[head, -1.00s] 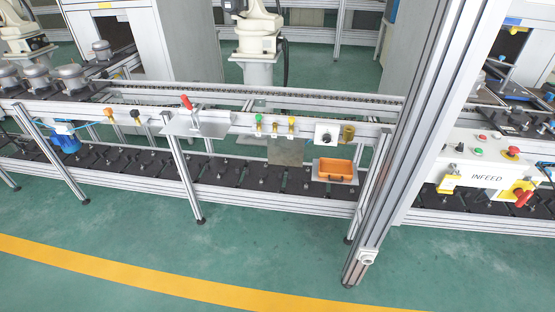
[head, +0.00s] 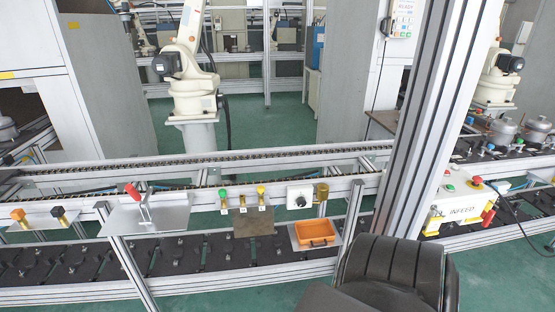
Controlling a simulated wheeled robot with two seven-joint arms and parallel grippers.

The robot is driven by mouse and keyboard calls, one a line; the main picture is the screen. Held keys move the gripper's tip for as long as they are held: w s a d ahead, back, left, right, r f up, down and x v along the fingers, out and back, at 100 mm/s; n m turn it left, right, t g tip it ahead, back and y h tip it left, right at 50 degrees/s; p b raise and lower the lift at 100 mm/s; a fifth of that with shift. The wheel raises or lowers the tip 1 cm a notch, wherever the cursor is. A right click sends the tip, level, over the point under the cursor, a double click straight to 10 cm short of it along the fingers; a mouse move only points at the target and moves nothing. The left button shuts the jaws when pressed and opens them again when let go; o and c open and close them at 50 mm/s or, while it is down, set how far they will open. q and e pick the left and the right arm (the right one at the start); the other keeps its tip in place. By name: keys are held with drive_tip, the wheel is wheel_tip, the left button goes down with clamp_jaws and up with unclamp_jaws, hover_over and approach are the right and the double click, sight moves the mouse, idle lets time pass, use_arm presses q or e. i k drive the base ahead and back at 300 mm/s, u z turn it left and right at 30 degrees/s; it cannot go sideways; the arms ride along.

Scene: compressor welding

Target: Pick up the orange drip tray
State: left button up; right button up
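The orange drip tray (head: 315,232) sits on a small grey metal shelf (head: 301,246) on the front of the conveyor frame, right of the middle of the head view. It looks upright and empty. A black, rounded, ribbed part (head: 392,272), which may be part of my own arm, fills the lower right, in front of and below the tray. I see no gripper fingers in the head view, and nothing holds the tray.
A thick aluminium post (head: 430,120) rises right of the tray. The INFEED control box (head: 462,207) hangs beyond it. A shelf with a red-handled clamp (head: 133,192) and colored buttons (head: 241,198) lie left of the tray. White robot arms (head: 187,75) stand behind the conveyor.

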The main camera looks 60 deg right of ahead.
sight(314, 231)
drive_tip(key=z, duration=0.2)
drive_tip(key=i, duration=0.8)
drive_tip(key=z, duration=0.95)
drive_tip(key=i, duration=0.45)
drive_tip(key=z, duration=0.45)
